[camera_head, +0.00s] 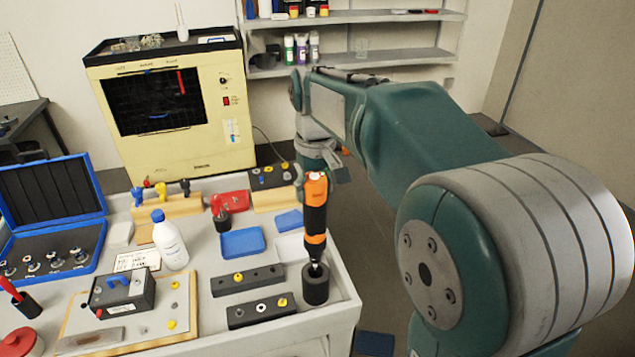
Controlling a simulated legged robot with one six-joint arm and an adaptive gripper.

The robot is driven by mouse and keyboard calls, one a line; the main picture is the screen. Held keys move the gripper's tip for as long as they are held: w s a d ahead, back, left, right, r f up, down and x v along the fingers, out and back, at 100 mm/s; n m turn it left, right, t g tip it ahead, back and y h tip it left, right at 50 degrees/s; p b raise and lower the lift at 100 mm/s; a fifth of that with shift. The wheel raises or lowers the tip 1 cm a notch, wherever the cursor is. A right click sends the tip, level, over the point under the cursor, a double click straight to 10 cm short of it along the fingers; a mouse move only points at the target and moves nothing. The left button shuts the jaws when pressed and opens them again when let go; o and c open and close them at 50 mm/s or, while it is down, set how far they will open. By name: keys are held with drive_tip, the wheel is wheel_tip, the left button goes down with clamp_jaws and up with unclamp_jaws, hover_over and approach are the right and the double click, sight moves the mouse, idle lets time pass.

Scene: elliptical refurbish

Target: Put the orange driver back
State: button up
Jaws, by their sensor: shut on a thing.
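The orange and black driver (316,215) stands upright at the right side of the grey bench. Its tip points down at a round black holder (316,285) near the bench's right edge. The tip appears to be at or just inside the holder's opening; I cannot tell how deep. My gripper (316,170) is around the top of the driver and shut on it. My arm comes in from the right, and part of the gripper's fingers is hidden behind the driver's top.
Two dark blocks (249,281) with small parts lie left of the holder. A blue tray (242,242), a white bottle (169,240) and an open blue case (52,215) stand further left. A cream cabinet (205,150) is behind.

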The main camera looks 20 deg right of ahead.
sight(315, 221)
drive_tip(key=shift+a, duration=0.35)
drive_tip(key=shift+d+r, duration=0.1)
drive_tip(key=shift+d, duration=0.7)
drive_tip(key=shift+a, duration=0.5)
drive_tip(key=shift+f, duration=2.6)
drive_tip(key=shift+f, duration=1.55)
